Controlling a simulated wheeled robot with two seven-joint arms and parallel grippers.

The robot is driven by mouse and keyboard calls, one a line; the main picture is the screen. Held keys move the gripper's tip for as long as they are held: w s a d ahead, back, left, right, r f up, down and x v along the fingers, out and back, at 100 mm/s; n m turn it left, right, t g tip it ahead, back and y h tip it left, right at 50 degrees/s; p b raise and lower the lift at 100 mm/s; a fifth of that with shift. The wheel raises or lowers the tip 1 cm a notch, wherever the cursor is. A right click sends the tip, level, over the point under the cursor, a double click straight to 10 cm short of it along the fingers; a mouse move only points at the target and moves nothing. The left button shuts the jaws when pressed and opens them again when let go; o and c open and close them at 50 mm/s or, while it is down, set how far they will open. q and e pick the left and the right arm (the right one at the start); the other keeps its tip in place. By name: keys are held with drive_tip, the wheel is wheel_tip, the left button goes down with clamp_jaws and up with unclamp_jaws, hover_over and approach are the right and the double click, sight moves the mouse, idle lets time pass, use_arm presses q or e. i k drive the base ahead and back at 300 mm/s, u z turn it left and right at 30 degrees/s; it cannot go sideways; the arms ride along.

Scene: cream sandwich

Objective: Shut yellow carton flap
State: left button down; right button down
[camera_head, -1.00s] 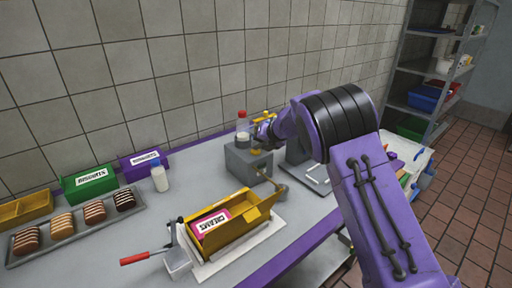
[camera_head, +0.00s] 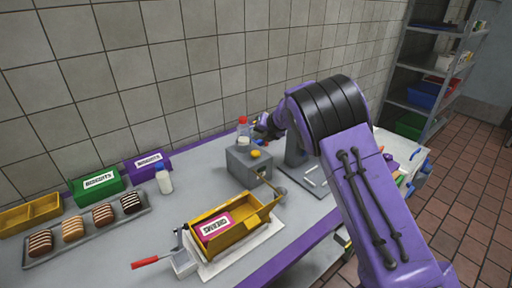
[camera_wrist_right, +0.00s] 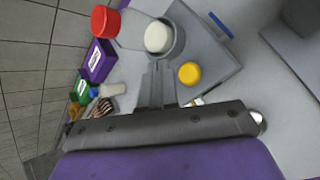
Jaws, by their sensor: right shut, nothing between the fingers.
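The yellow carton (camera_head: 238,243) sits on a pale board at the bench's front in the head view. It is open at the top, and a pink "CREAMS" label shows on it. A yellow flap (camera_head: 265,209) stands out at its right end. My right gripper (camera_head: 262,128) is beyond the carton, near the grey machine, and partly hidden by its own arm. In the right wrist view its fingers (camera_wrist_right: 158,86) are together with nothing between them. The carton is not clear in the wrist view. My left gripper is not in view.
A grey machine (camera_head: 247,170) with a yellow knob (camera_wrist_right: 190,73) stands behind the carton. A red-capped bottle (camera_head: 243,130) is beside my right gripper. A red-handled crank (camera_head: 152,261) is at the carton's left. Green (camera_head: 98,184) and purple (camera_head: 150,163) biscuit boxes stand along the wall.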

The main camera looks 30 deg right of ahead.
sight(254, 220)
drive_tip(key=k, duration=1)
